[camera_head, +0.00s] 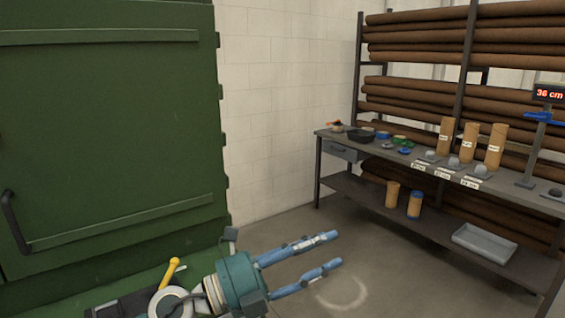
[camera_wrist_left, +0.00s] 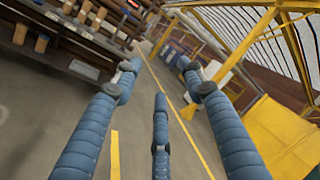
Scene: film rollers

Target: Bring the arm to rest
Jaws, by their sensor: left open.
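My left gripper (camera_head: 338,249) comes in low in the head view, with a teal body and blue padded fingers spread apart. It points right over the open floor and holds nothing. In the left wrist view its blue fingers (camera_wrist_left: 160,82) are spread wide with only floor and distant things between them. No object touches it. My right gripper shows in neither view.
A grey workbench (camera_head: 337,133) with cardboard tubes (camera_head: 468,143) and small parts stands at the right, before a rack of brown rolls (camera_head: 415,53). A grey tray (camera_head: 484,243) lies on its lower shelf. A green cabinet (camera_head: 110,130) fills the left. The floor between is clear.

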